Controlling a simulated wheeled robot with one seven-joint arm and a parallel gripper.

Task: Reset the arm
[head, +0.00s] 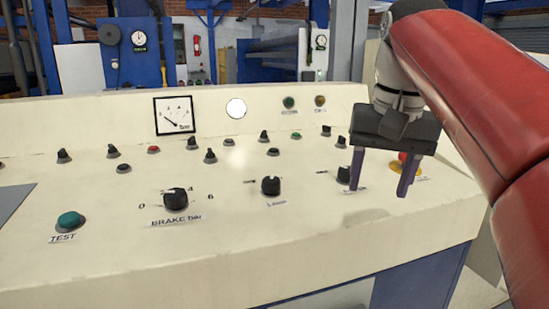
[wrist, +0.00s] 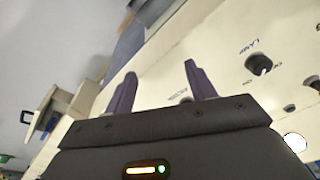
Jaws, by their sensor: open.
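In the head view my gripper (head: 381,187) hangs from the red arm at the right, over the right part of the cream control panel (head: 110,260). Its two dark purple fingers point down and are spread apart, with nothing held between them. A black knob (head: 344,174) shows near the left finger, and a red button on a yellow base (head: 409,163) is partly hidden behind the right finger. In the wrist view the fingers (wrist: 158,90) are apart, with the panel (wrist: 222,35) beyond them. I cannot tell whether the fingertips touch the panel.
The panel holds a brake knob (head: 176,199), a middle knob (head: 271,186), a green test button (head: 70,222), several small switches and a gauge (head: 174,115). Blue machinery (head: 135,45) stands behind. In the wrist view a beige structure (wrist: 50,110) lies at the left.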

